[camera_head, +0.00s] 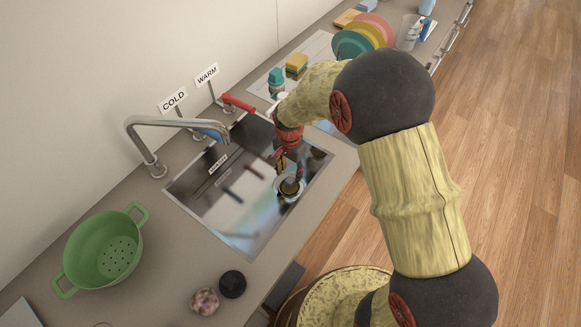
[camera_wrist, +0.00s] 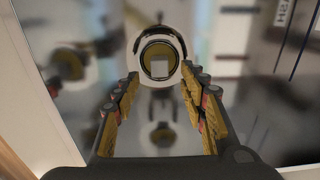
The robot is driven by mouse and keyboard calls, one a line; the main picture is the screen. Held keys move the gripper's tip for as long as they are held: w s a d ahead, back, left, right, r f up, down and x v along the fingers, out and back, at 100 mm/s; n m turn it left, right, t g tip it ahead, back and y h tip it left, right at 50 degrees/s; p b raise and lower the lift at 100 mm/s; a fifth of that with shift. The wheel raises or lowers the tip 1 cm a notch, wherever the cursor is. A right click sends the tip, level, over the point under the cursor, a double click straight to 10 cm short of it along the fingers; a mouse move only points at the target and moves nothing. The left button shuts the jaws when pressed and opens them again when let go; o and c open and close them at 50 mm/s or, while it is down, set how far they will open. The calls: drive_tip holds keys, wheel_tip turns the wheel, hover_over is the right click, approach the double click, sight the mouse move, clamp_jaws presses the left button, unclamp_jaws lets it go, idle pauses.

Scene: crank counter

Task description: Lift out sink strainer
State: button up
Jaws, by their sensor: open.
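The sink strainer (camera_head: 289,188) is a small round metal-rimmed piece in the right part of the steel sink (camera_head: 225,215). In the wrist view the strainer (camera_wrist: 160,40) shows as a pale ring with a yellowish inside and a light square in its middle. My gripper (camera_head: 288,164) points down into the sink, over the strainer. In the wrist view my gripper (camera_wrist: 160,82) is open, one finger on each side, with the strainer between and just beyond the fingertips. I cannot tell whether the fingers touch it. Nothing is held.
A chrome faucet (camera_head: 170,123) arches over the sink's left side, with COLD (camera_head: 173,99) and WARM (camera_head: 207,74) signs behind. A green colander (camera_head: 103,252) stands at left. A dark round item (camera_head: 232,284) lies on the front counter. Colored plates (camera_head: 365,38) stand beyond my arm.

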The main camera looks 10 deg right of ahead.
sight(290, 180)
wheel_tip(290, 180, down, 6)
drive_tip(key=shift+f+b, duration=0.1)
drive_tip(key=shift+b, duration=0.65)
drive_tip(key=shift+c, duration=1.4)
drive_tip(key=c, duration=0.7)
clamp_jaws()
drive_tip(key=shift+o, duration=1.9)
unclamp_jaws()
clamp_jaws()
drive_tip(key=shift+r+p, duration=0.55)
drive_tip(key=shift+r, duration=0.2)
